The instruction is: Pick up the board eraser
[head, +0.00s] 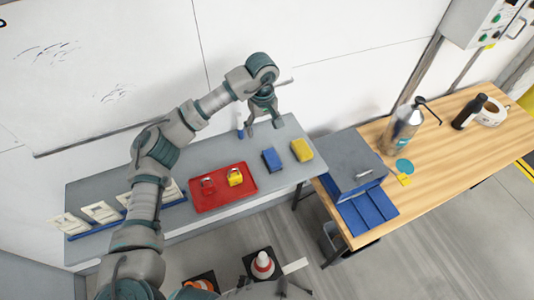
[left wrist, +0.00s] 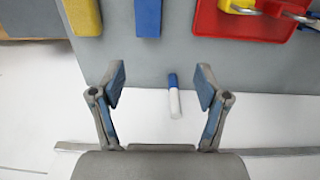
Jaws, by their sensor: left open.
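A blue block (head: 272,160) and a yellow block (head: 302,149) lie side by side near the right end of the grey shelf (head: 215,155); I cannot tell for sure which is the board eraser. In the left wrist view, the blue block (left wrist: 148,18) and the yellow block (left wrist: 86,16) show at the top edge, partly cut off. My left gripper (head: 264,126) is open and empty above the shelf's wall-side edge, apart from both blocks. In the left wrist view a white marker with a blue cap (left wrist: 174,97) shows between the fingers (left wrist: 161,82). My right gripper is not in view.
A red tray (head: 222,201) with red and yellow padlocks sits left of the blue block. The whiteboard wall (head: 330,80) is close behind the gripper. A wooden bench (head: 440,150) with a grey-blue box, spray bottle and tape stands to the right.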

